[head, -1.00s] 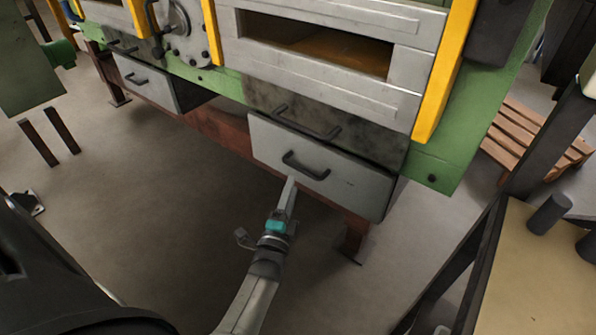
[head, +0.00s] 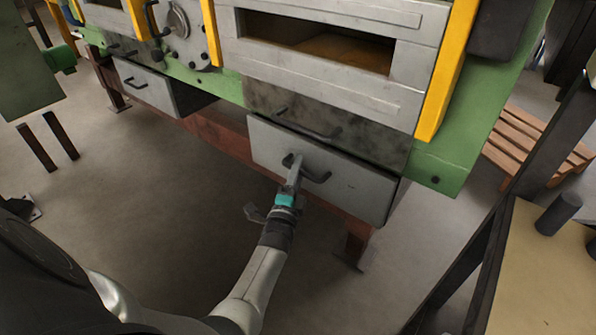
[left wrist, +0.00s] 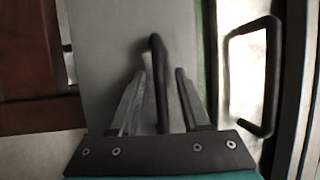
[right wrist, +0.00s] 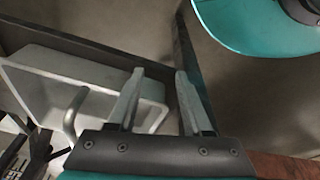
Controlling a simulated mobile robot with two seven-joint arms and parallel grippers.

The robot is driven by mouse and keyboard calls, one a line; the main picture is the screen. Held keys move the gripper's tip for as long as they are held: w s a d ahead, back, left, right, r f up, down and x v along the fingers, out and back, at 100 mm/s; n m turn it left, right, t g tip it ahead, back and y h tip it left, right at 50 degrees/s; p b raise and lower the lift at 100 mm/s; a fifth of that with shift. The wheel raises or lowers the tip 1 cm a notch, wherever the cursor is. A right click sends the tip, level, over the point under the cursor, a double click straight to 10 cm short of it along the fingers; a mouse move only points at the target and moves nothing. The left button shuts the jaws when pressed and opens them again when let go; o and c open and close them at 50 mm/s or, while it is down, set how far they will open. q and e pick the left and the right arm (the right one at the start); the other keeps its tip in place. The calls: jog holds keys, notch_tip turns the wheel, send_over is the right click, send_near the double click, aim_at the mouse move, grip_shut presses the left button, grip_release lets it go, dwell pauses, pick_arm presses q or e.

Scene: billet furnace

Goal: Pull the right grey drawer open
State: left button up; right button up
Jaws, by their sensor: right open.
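The right grey drawer (head: 360,187) is under the furnace, its front standing out beyond the dark panel above. Its dark bar handle (head: 322,179) is on the front. My left gripper (head: 293,165) is at the left part of this handle. In the left wrist view the handle bar (left wrist: 160,95) lies between the two spread fingers of my left gripper (left wrist: 160,74), with gaps visible beside it. My right gripper (right wrist: 158,73) is open and empty in the right wrist view, over a pale bin-like thing (right wrist: 80,75); it is not visible in the head view.
A dark panel (head: 375,138) with its own handle (head: 310,130) sits just above the drawer. A left grey drawer (head: 145,84) is farther along. A table (head: 540,270) with dark cylinders stands at the right. The floor before the drawers is mostly clear.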

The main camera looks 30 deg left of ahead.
pick_arm(q)
grip_shut()
dwell(1.3)
